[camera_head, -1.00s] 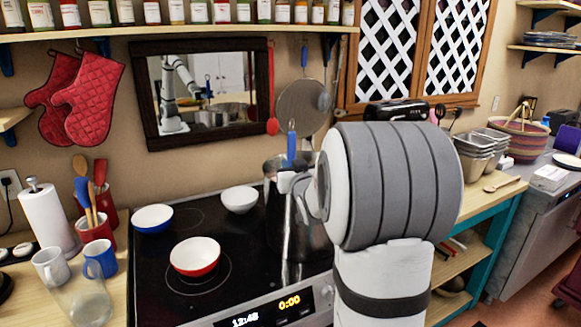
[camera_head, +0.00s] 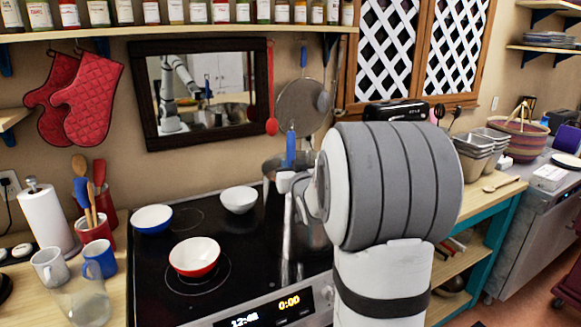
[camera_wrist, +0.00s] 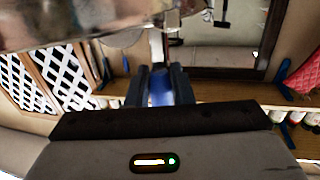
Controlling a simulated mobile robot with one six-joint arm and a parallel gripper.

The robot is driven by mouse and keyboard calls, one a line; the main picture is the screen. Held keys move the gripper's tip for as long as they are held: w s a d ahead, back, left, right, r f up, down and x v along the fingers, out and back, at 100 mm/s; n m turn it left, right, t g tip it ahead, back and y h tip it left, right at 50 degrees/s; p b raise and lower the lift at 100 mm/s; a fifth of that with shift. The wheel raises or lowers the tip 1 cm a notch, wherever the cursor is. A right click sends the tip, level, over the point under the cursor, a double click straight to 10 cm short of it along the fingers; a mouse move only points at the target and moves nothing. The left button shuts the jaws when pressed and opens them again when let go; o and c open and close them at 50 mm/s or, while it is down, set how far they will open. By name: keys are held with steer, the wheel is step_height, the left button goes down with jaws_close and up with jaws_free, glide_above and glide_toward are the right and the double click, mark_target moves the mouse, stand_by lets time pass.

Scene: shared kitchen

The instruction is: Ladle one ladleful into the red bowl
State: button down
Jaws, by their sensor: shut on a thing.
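The red bowl (camera_head: 195,258), white inside and empty, sits on the front part of the black cooktop. A tall steel pot (camera_head: 290,235) stands to its right, mostly hidden behind my arm. My gripper (camera_wrist: 160,88) is shut on the blue handle of the ladle (camera_wrist: 158,70). In the head view the ladle's blue handle (camera_head: 291,148) stands upright by the pot's rim, above my wrist. The ladle's bowl is hidden in the head view, so I cannot tell whether it holds anything. A blurred metal surface fills the top left of the wrist view.
A blue bowl (camera_head: 152,219) and a white bowl (camera_head: 239,199) stand behind the red one on the cooktop (camera_head: 150,275). Mugs, a glass jug and a utensil crock (camera_head: 97,233) crowd the left counter. A mirror (camera_head: 205,95) and utensils hang on the wall behind.

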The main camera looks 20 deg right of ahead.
mark_target(292, 156)
steer(key=shift+r, duration=1.55)
steer(key=w+d, duration=0.2)
steer(key=shift+w+d, duration=0.25)
steer(key=shift+d, duration=0.05)
steer(key=shift+s+a+f+b, duration=0.15)
steer(key=shift+b, duration=0.6)
steer(key=shift+r, duration=0.2)
stand_by(1.4)
step_height(292, 156, up, 17)
steer(key=p, duration=1.1)
steer(key=shift+f, duration=0.15)
